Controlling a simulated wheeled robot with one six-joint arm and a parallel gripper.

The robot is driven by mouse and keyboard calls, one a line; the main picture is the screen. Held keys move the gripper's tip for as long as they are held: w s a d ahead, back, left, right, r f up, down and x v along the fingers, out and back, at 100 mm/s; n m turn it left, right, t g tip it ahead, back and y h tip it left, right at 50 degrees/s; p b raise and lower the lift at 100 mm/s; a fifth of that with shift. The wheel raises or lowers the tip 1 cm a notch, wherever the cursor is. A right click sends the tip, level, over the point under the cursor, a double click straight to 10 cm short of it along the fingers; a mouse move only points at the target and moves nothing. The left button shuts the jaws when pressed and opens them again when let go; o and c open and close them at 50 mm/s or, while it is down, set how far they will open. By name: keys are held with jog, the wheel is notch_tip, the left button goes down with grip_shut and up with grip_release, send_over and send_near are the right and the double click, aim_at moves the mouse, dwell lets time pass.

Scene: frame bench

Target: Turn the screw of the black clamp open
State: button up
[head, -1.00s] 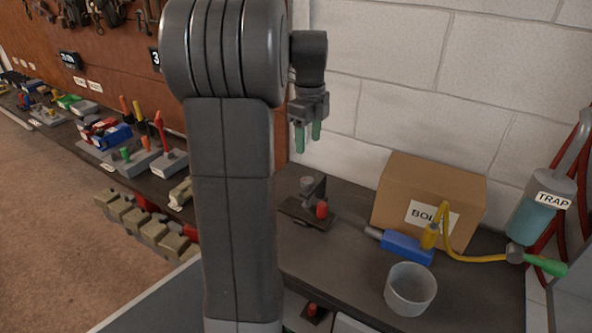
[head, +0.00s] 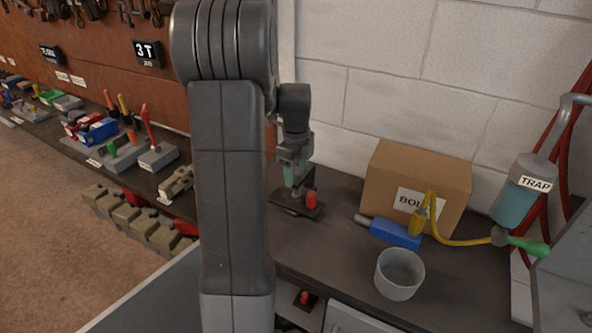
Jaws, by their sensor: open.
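A small black fixture that looks like the black clamp (head: 310,213) stands on the dark bench. It has a flat dark base, an upright part and a red cylinder (head: 311,199) at its right. My gripper (head: 291,178) has green fingertips and points down over the left part of the clamp. It is open, and the gap between the fingers is hard to see. The grey knob of the clamp is hidden behind the fingers. I cannot tell whether the fingers touch it or stand around it.
A cardboard box (head: 417,180) stands at the back right of the bench. In front are a blue tool (head: 395,233) with a yellow hose and a grey bowl (head: 399,274). A trap canister (head: 518,200) is at the right. Bare bench lies between clamp and bowl.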

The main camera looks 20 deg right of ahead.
jog(key=c, duration=1)
jog(key=shift+n, duration=0.4)
